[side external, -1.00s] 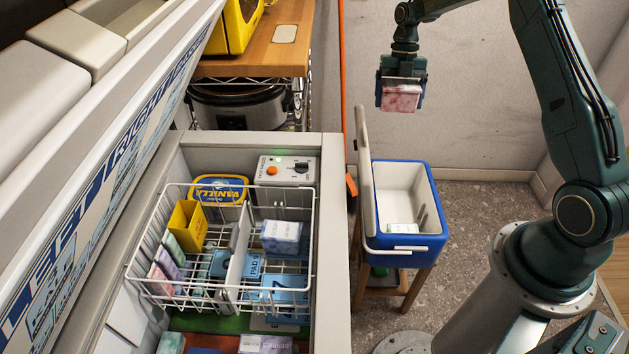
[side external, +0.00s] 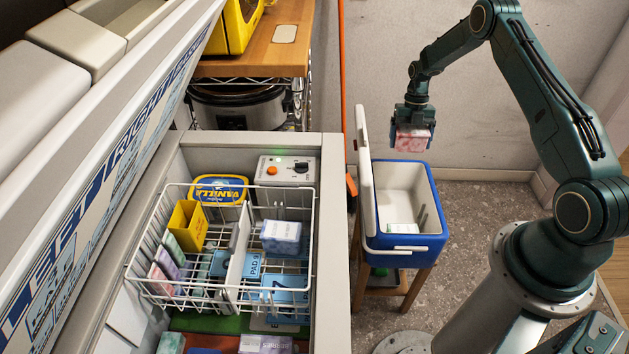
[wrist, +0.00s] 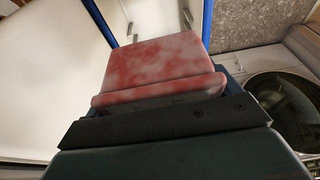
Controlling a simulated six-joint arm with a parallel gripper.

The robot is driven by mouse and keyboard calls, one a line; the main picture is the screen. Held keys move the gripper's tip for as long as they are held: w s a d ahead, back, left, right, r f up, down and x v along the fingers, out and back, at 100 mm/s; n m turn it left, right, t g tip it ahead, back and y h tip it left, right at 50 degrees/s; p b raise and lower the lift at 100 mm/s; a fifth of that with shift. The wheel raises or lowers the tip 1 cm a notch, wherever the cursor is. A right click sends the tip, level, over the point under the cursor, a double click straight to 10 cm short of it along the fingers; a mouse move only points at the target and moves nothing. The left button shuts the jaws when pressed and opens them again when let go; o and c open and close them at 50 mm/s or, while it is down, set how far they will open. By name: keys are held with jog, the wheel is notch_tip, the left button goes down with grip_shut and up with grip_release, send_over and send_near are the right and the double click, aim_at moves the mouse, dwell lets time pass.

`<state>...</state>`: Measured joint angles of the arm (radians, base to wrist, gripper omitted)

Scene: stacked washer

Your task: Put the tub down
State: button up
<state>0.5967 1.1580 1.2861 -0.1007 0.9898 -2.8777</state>
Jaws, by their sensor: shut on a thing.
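My gripper (side external: 413,127) is shut on a pink and white mottled tub (side external: 411,143) and holds it in the air above the far end of the blue cooler. In the wrist view the tub (wrist: 155,65) fills the middle, with its lid edge toward my gripper. The blue cooler (side external: 402,240) stands open on a wooden stand, with a white inside and its lid (side external: 367,180) raised at the left. A small pale item (side external: 402,228) lies at its near end. Part of the cooler's blue rim (wrist: 207,22) shows beyond the tub in the wrist view.
An open chest freezer (side external: 333,240) is at the left, with a white wire basket (side external: 313,220) holding several packs and a yellow box. The cooler's raised lid stands between the freezer and the tub.

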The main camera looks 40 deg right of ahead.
aim_at(408, 148)
jog(key=shift+f, duration=1.75)
notch_tip(408, 148, down, 16)
jog(key=shift+f, duration=0.15)
jog(key=shift+f, duration=1.8)
jog(key=shift+f, duration=0.6)
jog(key=o, duration=0.9)
jog(key=shift+o, duration=0.2)
